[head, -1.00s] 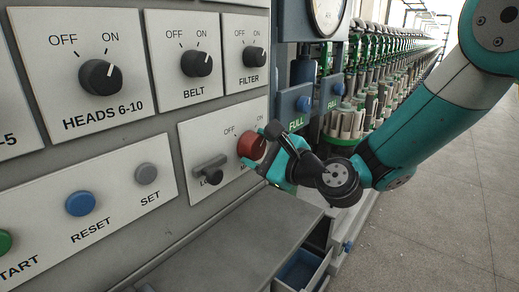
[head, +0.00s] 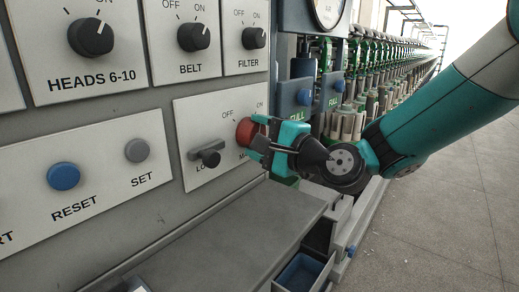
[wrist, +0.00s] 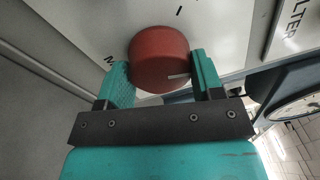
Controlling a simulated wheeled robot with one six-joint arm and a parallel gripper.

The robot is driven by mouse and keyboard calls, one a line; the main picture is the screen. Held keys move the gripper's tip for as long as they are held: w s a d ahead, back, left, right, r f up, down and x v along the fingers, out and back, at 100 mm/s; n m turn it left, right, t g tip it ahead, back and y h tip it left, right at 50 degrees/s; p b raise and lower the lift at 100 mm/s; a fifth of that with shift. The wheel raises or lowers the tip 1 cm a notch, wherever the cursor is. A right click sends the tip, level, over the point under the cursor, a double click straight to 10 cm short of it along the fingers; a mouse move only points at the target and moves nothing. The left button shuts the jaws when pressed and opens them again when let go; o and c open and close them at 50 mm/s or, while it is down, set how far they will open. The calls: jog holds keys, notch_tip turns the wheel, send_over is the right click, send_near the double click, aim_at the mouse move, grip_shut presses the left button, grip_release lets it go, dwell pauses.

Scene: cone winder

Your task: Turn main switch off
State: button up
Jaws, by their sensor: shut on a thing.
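The main switch is a red round knob (head: 245,131) on a pale panel with OFF and ON printed above it. My gripper (head: 264,138) reaches it from the right, its teal fingers closed around the knob's sides. In the wrist view the red knob (wrist: 158,52) sits between the two fingertips, with a short white mark on its lower right rim. The fingers hide part of the knob and of the label below it in the head view. I cannot tell for sure which position the knob points to.
A grey lock lever (head: 206,157) sits just left of the red knob. The FILTER knob (head: 254,38) and BELT knob (head: 194,37) are above. A grey ledge (head: 235,232) and an open blue-lined drawer (head: 300,273) lie below. Open floor is at the right.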

jog(key=n+b, duration=0.6)
jog(key=n+y+b, duration=0.1)
jog(key=n+b, duration=0.5)
jog(key=shift+f+g, duration=0.1)
jog(key=shift+g, duration=0.3)
jog(key=shift+n+b, duration=0.3)
jog(key=shift+b, duration=0.05)
jog(key=o, duration=0.9)
jog(key=shift+d, duration=0.15)
jog(key=b+v, duration=0.2)
jog(key=v, duration=1.5)
jog(key=shift+d, duration=0.1)
